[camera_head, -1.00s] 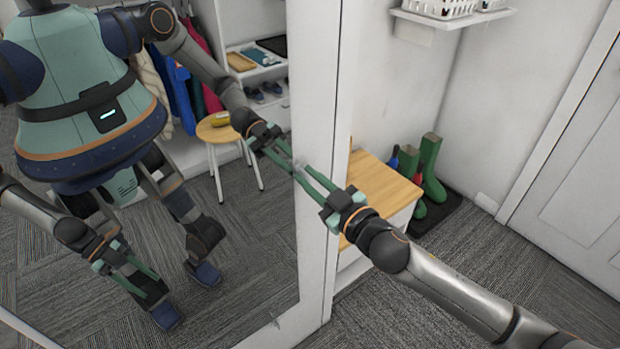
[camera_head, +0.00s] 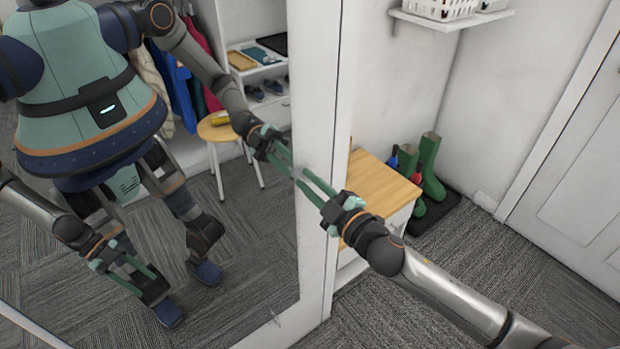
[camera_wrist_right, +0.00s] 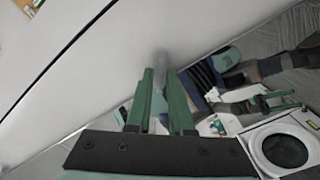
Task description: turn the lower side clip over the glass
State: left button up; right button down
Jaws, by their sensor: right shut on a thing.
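A tall mirror glass (camera_head: 240,285) in a white frame (camera_head: 319,120) fills the left half of the head view. My right gripper (camera_head: 301,178) comes in from the right and is shut at the frame's inner edge on a small clip. The clip is mostly hidden in the head view. In the wrist view the clip (camera_wrist_right: 161,62) is a small pale, blurred piece just past the fingertips of my right gripper (camera_wrist_right: 160,85), by the border of frame and glass. How far it is turned I cannot tell. My left gripper shows only as a reflection.
Beyond the frame stand a wood-topped cabinet (camera_head: 385,185) and green boots (camera_head: 430,165) on a dark mat. A shelf with a white basket (camera_head: 440,8) is on the wall. The stool and clothes are reflections. Carpet in front of the door is clear.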

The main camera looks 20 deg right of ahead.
jog(key=shift+f+n+p, duration=0.1)
jog(key=shift+n+p, duration=0.75)
jog(key=shift+n, duration=2.95)
jog(key=c, duration=1)
grip_release()
jog(key=b+v, duration=0.2)
jog(key=v, duration=1)
jog(key=shift+s, duration=0.25)
